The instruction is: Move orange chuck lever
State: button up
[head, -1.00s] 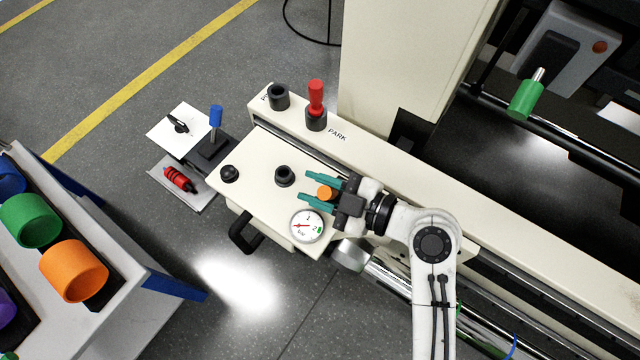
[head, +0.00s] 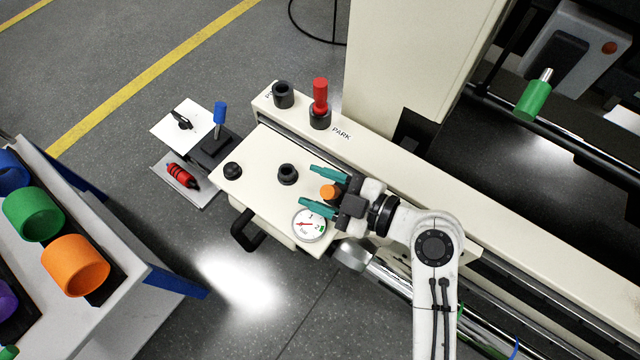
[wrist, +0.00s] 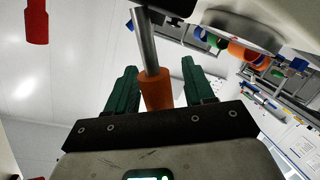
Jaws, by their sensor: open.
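The orange chuck lever shows as a round orange end (head: 329,191) above the cream housing in the head view. In the wrist view its orange grip (wrist: 157,91) sits on a slanted metal rod (wrist: 146,42) that runs to a dark part at the top. My gripper (head: 307,185) has teal fingers spread on either side of the orange grip; it also shows in the wrist view (wrist: 160,66). Gaps show between the grip and both fingers, so it does not look clamped. The lever's foot is hidden in the head view.
A pressure gauge (head: 309,225) sits close beside the lower finger. A black socket (head: 288,174) and knob (head: 232,171) stand on the housing. A red-handled lever (head: 320,96) stands in a holder by the PARK label. A green-handled lever (head: 533,100) is at upper right.

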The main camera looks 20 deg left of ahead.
jog(key=p+v, duration=0.2)
jog(key=v, duration=0.8)
jog(key=shift+d, duration=0.4)
jog(key=shift+r, duration=0.1)
jog(key=shift+s, duration=0.15)
